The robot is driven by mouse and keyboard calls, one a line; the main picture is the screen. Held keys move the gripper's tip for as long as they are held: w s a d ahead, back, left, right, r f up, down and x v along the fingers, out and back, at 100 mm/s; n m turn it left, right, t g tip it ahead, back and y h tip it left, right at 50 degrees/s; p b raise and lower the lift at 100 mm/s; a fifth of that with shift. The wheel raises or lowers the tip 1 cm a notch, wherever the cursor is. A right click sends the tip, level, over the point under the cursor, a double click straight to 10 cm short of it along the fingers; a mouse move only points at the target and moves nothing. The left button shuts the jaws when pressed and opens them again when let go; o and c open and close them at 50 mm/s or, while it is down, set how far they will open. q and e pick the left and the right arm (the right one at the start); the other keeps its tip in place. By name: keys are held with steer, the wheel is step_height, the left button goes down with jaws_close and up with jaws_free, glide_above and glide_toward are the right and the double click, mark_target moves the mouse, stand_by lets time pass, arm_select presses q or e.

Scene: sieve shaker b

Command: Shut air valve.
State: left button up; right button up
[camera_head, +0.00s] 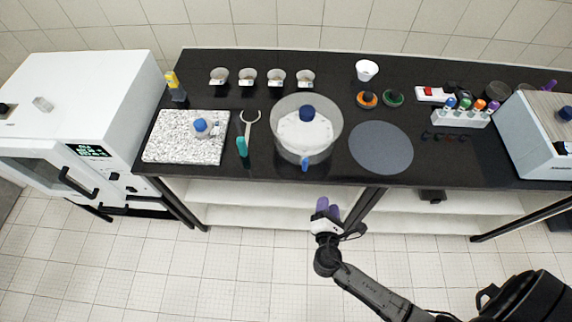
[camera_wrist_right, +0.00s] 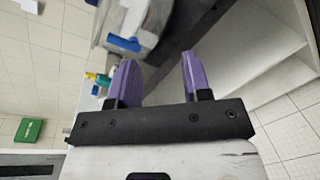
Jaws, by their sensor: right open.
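The air valve is a small blue handle (camera_head: 305,164) at the front of a clear round desiccator (camera_head: 279,150) on the black bench. In the right wrist view the blue handle (camera_wrist_right: 124,43) shows at upper left, beyond the left finger. Whether the valve is open or shut cannot be told. My right gripper (camera_head: 328,206) has purple fingers and is in front of the bench edge, a little right of the valve and apart from it. In the wrist view my right gripper (camera_wrist_right: 157,62) is open with nothing between its fingers. My left gripper is not in view.
A grey round mat (camera_head: 381,147) lies right of the desiccator. White shelves (camera_head: 270,218) sit under the bench. The floor in front is clear.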

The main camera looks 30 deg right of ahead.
mark_target(306, 165)
steer(key=w+n+t+y, duration=0.1)
steer(key=w+n, duration=0.3)
steer(key=w+d+r+n+t+y+p, duration=0.1)
steer(key=w+n, duration=0.3)
steer(key=w+n+t, duration=0.2)
steer(key=w+n, duration=0.2)
steer(key=w, duration=0.1)
steer(key=shift+d+r+y, duration=0.25)
steer(key=shift+r+y, duration=0.1)
steer(key=shift+y, duration=0.05)
steer(key=shift+x, duration=0.95)
steer(key=shift+w, duration=0.15)
steer(key=shift+c, duration=0.2)
steer(key=shift+f, duration=0.1)
jaws_close()
